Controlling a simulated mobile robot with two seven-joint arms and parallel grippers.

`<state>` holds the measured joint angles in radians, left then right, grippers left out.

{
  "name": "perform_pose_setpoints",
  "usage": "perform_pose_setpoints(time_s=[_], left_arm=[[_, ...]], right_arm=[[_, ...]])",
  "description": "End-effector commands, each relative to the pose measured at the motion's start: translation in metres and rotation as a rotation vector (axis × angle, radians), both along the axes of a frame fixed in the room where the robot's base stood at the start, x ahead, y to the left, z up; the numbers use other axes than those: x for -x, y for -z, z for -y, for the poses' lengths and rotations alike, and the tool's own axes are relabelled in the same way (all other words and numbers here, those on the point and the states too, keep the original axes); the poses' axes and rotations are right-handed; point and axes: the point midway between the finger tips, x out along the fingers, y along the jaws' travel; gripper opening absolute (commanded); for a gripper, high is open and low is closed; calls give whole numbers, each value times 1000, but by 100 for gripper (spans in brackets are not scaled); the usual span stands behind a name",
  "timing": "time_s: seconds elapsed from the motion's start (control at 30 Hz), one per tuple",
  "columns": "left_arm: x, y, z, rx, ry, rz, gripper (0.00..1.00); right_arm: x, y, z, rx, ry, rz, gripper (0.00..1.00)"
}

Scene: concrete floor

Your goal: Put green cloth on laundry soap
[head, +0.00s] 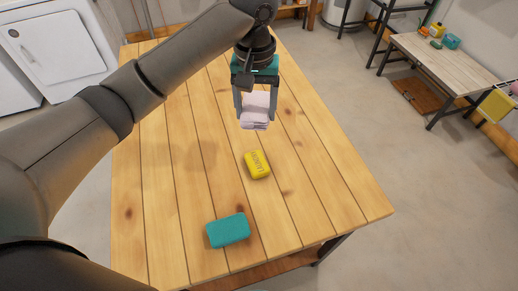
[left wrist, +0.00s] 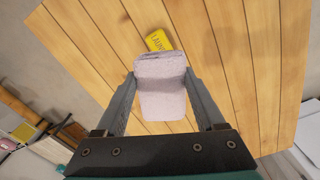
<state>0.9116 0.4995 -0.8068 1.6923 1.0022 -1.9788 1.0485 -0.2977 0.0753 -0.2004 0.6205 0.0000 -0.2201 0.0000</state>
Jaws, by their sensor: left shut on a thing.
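My left gripper (head: 255,107) is shut on a folded pale pink cloth (head: 255,118), which appears to be held above the wooden table. The cloth also shows between the fingers in the left wrist view (left wrist: 160,95). The yellow laundry soap (head: 257,165), with dark lettering, lies on the table, nearer to me than the held cloth in the head view. The soap is partly covered by the cloth in the left wrist view (left wrist: 158,40). A folded teal-green cloth (head: 228,230) lies flat near the table's front edge, apart from the soap. My right gripper is not in view.
The plank table (head: 320,195) is otherwise clear around the soap and teal-green cloth. A low side table (head: 440,62) with several small items stands at the back right. White appliances (head: 55,50) stand at the back left.

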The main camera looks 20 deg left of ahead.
Motion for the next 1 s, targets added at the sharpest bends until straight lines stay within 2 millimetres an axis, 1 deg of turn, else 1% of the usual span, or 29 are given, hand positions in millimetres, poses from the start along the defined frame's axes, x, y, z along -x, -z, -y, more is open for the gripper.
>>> perform_pose_setpoints(time_s=[0.03,0.1,0.3,0.4,0.5,0.67,0.73,0.9,1.0], left_arm=[[2,17,0,-1,0,-7,9],[2,36,-1,-3,-1,-8,9],[2,90,-1,-2,0,-6,9],[1,114,-1,-1,-1,-3,9],[1,130,-1,-2,0,-2,9],[1,142,-1,-2,1,-1,9],[1,151,-1,-2,1,-2,9],[1,177,0,-1,1,-2,9],[1,183,0,0,1,0,9]], right_arm=[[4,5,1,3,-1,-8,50],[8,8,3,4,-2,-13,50],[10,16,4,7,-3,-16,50],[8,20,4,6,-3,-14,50],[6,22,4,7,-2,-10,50],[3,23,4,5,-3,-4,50],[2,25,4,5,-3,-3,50],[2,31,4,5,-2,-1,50],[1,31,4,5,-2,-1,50]])
